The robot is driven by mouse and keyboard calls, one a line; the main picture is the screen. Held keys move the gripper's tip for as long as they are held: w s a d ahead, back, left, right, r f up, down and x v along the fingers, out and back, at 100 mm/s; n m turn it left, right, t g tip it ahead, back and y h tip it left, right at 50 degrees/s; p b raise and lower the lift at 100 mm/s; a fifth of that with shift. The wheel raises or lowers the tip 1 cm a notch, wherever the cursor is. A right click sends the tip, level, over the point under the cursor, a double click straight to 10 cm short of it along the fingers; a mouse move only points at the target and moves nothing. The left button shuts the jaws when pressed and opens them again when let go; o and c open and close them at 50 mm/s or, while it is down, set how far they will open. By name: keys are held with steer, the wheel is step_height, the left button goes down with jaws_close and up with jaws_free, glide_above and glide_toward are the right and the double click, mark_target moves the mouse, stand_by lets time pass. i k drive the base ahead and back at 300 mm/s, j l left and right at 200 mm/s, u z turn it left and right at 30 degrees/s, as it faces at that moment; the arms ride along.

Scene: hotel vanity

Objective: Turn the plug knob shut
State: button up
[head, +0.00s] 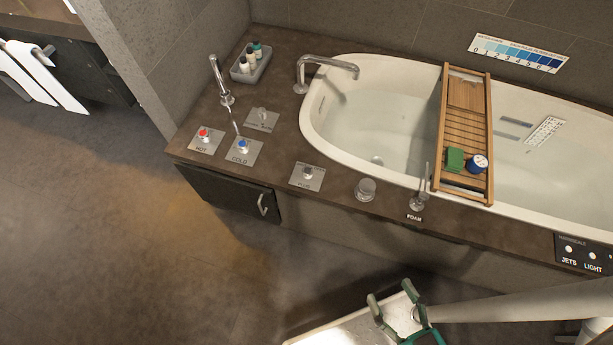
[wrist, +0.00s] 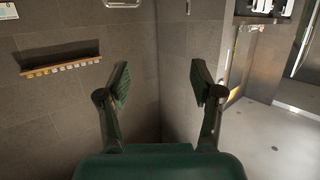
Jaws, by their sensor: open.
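The plug knob (head: 307,173) is a small grey knob on a square metal plate, set in the brown tub surround near the front edge. The lettering on its plate is too small to read surely. The white bathtub (head: 340,150) lies behind it, with a round drain fitting (head: 377,161) on its floor. My gripper (head: 394,294) is in front of the tub at the bottom of the head view, well apart from the knob. In the wrist view my gripper (wrist: 160,85) is open and empty, facing a grey tiled wall corner. The knob is not in the wrist view.
Hot (head: 204,136) and cold (head: 242,148) knobs sit left of the plug knob. A glass jar (head: 365,189) and the foam dispenser (head: 419,195) stand to its right. A wooden caddy (head: 466,130) spans the tub. The floor (head: 130,230) at left is clear.

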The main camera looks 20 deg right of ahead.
mark_target(308, 171)
steer(key=i+j+u, duration=0.1)
steer(key=j, duration=0.35)
steer(key=i+j+u, duration=0.15)
steer(key=i+j, duration=0.15)
steer(key=i+j+u, duration=0.1)
steer(key=j, duration=0.4)
steer(key=i, duration=0.1)
